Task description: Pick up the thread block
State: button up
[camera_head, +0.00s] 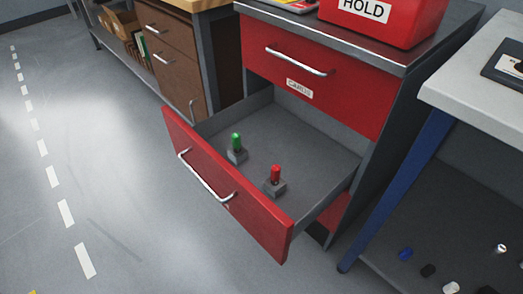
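A red-fronted drawer (228,188) is pulled open, low in the red cabinet. Inside it, on the grey floor, stand two small grey blocks. The farther block (237,156) carries an upright green cylinder (236,140). The nearer block (275,187) carries an upright red cylinder (276,173). The two stand apart from each other, near the drawer's front panel. I cannot tell from the picture which of them is the thread block, as no thread or label shows on them. My gripper is not in view.
A red box marked "HOLD" (385,18) stands on the cabinet top. A pale table (480,85) with a blue leg (395,190) is close at right. The floor (120,200) at left is clear.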

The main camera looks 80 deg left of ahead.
aim_at(238, 158)
jog(key=k, duration=1.25)
jog(key=u, duration=1.75)
jog(key=i, duration=0.5)
